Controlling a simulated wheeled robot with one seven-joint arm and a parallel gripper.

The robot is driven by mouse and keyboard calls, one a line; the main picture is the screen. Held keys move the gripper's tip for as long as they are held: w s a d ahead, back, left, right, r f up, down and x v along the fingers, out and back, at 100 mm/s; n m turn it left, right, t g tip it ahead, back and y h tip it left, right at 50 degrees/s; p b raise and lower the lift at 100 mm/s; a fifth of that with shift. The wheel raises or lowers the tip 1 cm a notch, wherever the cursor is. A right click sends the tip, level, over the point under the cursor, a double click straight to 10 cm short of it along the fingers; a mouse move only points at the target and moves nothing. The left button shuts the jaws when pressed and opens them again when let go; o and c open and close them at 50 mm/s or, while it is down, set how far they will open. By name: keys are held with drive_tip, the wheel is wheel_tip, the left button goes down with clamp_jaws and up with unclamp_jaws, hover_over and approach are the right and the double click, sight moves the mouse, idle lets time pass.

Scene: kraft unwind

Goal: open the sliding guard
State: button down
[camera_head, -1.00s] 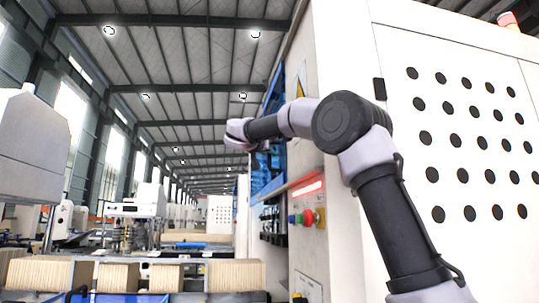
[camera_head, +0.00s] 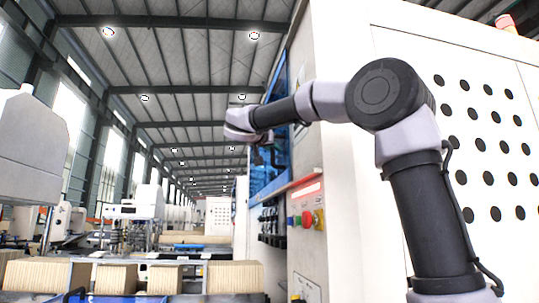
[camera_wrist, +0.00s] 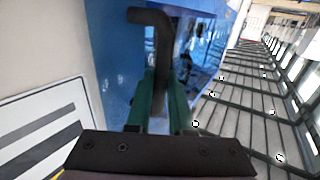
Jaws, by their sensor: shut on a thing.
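The sliding guard (camera_head: 270,172) is a blue see-through panel on the side of the white machine, in the head view left of the machine's near corner. In the wrist view the guard (camera_wrist: 113,60) fills the middle, with a dark bent handle (camera_wrist: 150,17) standing out from it. My gripper (camera_wrist: 161,80) has green fingers and is shut on this handle. In the head view my gripper (camera_head: 262,155) is small and partly hidden against the guard. I cannot tell from these views how far the guard stands open.
The white perforated machine wall (camera_head: 340,200) is close behind my arm. Stacks of brown board (camera_head: 235,277) lie at the lower left. A label plate (camera_wrist: 40,135) shows in the wrist view.

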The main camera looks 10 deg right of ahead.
drive_tip(key=s, duration=2.5)
drive_tip(key=shift+s, duration=0.35)
drive_tip(key=c, duration=1.1)
unclamp_jaws()
drive_tip(key=v, duration=1.1)
drive_tip(key=shift+w, duration=0.1)
